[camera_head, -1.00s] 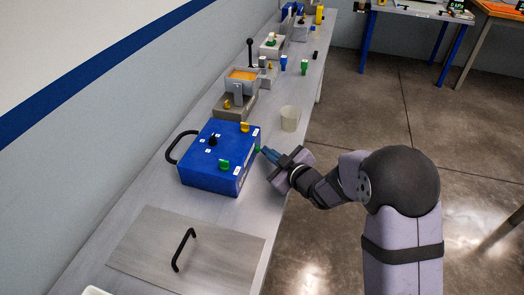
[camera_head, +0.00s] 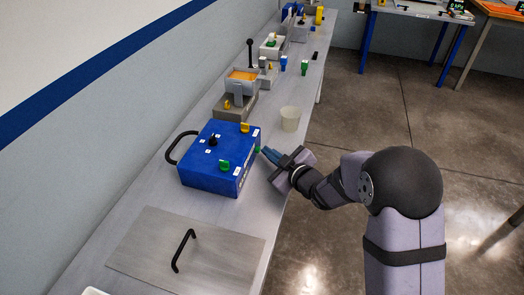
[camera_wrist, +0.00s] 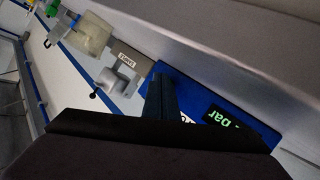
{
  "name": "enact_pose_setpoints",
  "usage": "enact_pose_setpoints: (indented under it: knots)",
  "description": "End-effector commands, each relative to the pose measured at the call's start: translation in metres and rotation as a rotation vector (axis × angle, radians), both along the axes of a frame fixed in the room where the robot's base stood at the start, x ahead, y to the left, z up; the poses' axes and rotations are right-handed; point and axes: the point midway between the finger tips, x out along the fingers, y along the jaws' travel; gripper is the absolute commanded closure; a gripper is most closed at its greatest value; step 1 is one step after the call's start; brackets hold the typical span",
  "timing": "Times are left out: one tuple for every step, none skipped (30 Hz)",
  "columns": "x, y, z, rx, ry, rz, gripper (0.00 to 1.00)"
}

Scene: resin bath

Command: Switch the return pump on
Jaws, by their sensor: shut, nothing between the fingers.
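A blue control box (camera_head: 205,172) sits on the bench. Its top carries a black knob (camera_head: 212,141), a yellow knob (camera_head: 245,127) and a green knob (camera_head: 224,165), each with small white labels. A small green part (camera_head: 257,149) shows on its right side. I cannot read which control is the return pump. My gripper (camera_head: 266,152) is shut and empty, just right of that side, with a small gap to the green part. In the wrist view the dark fingers (camera_wrist: 160,97) lie in front of the blue box (camera_wrist: 185,85), beside a lit green display (camera_wrist: 222,117).
A grey unit with an orange bath (camera_head: 242,75) stands beyond the box. A flat metal lid with a black handle (camera_head: 183,250) lies in front. A black curved handle (camera_head: 172,150) is left of the box.

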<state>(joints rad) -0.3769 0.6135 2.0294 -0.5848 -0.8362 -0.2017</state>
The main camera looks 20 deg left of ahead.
Motion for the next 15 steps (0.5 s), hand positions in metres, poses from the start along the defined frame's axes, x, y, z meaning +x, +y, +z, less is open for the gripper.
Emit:
enact_pose_setpoints:
  knots:
    - [0.000,-0.001,0.000,0.000,0.000,0.000,1.00]
    - [0.000,-0.002,0.000,0.000,0.000,0.000,1.00]
    - [0.000,-0.004,0.000,-0.001,0.001,0.000,1.00]
    - [0.000,-0.006,0.000,-0.001,0.001,0.000,1.00]
    - [0.000,-0.008,0.000,-0.001,0.000,-0.001,1.00]
    - [0.001,-0.012,0.000,-0.001,0.001,-0.003,1.00]
    - [0.001,-0.015,0.000,-0.001,0.001,-0.003,1.00]
    - [0.001,-0.018,0.000,-0.001,0.001,-0.003,1.00]
    - [0.000,-0.021,0.000,-0.001,0.002,-0.003,1.00]
    - [0.000,-0.024,0.000,-0.001,0.003,-0.003,1.00]
    - [0.001,-0.027,-0.001,-0.001,0.003,-0.004,1.00]
    - [0.001,-0.031,0.000,-0.001,0.003,-0.004,1.00]
    - [0.001,-0.033,0.000,-0.001,0.002,-0.004,1.00]
    - [0.001,-0.036,0.000,-0.001,0.002,-0.004,1.00]
    - [0.001,-0.040,0.000,-0.001,0.003,-0.005,1.00]
